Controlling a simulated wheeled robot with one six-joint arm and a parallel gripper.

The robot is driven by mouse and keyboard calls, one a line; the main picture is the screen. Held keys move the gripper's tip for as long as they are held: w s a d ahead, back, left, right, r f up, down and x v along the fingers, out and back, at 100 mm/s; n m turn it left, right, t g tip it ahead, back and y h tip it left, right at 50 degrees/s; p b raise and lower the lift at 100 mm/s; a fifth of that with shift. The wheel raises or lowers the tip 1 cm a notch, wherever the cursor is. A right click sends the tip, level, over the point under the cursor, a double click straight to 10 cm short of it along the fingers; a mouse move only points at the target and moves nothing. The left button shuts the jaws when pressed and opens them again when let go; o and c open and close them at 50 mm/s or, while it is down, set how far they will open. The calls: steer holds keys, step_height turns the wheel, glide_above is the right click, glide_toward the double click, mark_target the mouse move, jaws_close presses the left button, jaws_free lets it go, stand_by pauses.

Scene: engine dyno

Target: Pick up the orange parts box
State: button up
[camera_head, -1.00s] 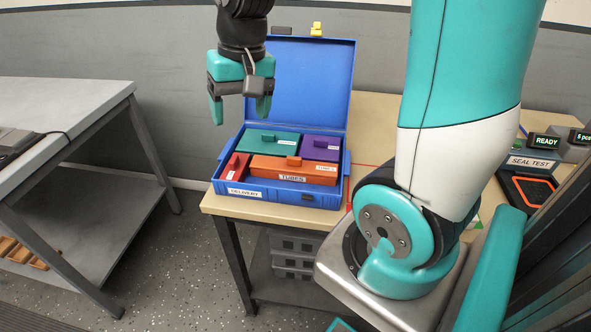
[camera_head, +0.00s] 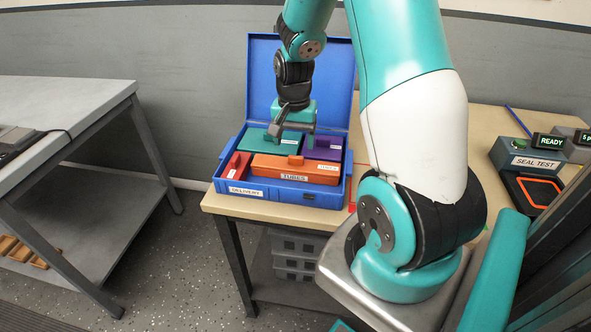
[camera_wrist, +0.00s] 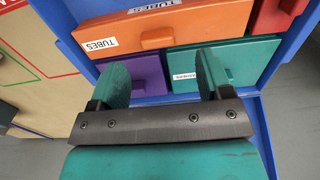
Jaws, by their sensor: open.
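The orange parts box (camera_head: 264,170), labelled TUBES, lies along the front of an open blue case (camera_head: 272,192). It has a small raised handle on top. My gripper (camera_head: 293,146) is open and empty, pointing down into the case just behind the orange box. In the wrist view the orange box (camera_wrist: 195,25) and its handle (camera_wrist: 157,38) sit beyond my open fingers (camera_wrist: 165,75). The fingers are over the teal box (camera_wrist: 235,62) and the purple box (camera_wrist: 148,78). I see no contact with the orange box.
A narrow red box (camera_head: 236,166) lies left of the orange one. The case's raised lid (camera_head: 335,75) stands behind my gripper. A seal test device (camera_head: 536,160) stands right on the wooden table (camera_head: 235,206). A grey bench (camera_head: 75,95) is at left.

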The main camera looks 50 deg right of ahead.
mark_target(296, 157)
step_height(296, 157, down, 5)
steer(key=shift+s+d+f, duration=0.15)
steer(key=shift+f, duration=0.05)
steer(key=c, duration=1)
steer(key=shift+c, duration=0.7)
steer(key=shift+r, duration=0.2)
